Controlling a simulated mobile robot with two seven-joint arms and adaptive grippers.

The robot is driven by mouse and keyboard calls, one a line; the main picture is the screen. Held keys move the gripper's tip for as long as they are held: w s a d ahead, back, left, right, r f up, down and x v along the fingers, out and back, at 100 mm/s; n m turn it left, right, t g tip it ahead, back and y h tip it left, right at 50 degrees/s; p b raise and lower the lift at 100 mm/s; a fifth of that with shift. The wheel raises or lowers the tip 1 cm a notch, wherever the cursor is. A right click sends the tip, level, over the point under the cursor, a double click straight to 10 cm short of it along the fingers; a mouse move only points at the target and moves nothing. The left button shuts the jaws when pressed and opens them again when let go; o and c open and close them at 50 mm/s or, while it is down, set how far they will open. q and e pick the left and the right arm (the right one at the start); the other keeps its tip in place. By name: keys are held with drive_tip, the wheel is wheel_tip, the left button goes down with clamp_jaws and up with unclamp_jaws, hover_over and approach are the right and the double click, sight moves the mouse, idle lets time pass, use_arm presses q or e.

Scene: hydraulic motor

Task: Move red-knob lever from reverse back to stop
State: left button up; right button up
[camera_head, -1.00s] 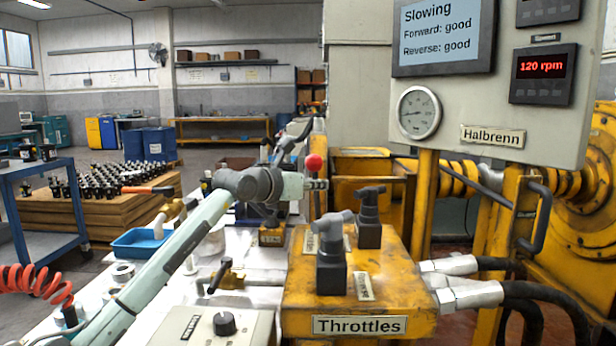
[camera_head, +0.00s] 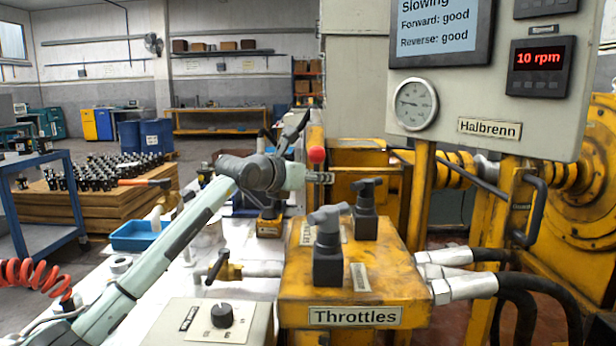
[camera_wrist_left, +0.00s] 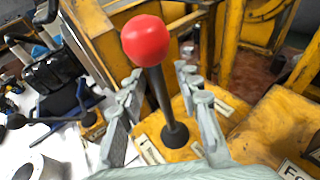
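The lever's red knob (camera_head: 316,155) shows beyond the throttle block in the head view, just above my left gripper (camera_head: 322,177). In the left wrist view the red knob (camera_wrist_left: 146,40) tops a black shaft (camera_wrist_left: 164,100) rising at a tilt from a round base on a yellow surface. My left gripper's fingers (camera_wrist_left: 160,78) stand apart on either side of the shaft, below the knob, with gaps visible on both sides. The speed display (camera_head: 540,59) reads 10 rpm. The screen (camera_head: 438,28) reads Slowing, Forward: good, Reverse: good. My right gripper is not in view.
The yellow Throttles block (camera_head: 400,285) with two dark handles stands in front, with hoses (camera_head: 545,300) at its right. A grey box with a black dial (camera_head: 222,315) is nearest. A blue tray (camera_head: 130,236) lies behind my left arm. The control panel (camera_head: 470,100) is at upper right.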

use_arm(q)
drive_tip(key=v, duration=1.1)
drive_tip(key=shift+s+a, duration=0.15)
drive_tip(key=shift+s, duration=0.15)
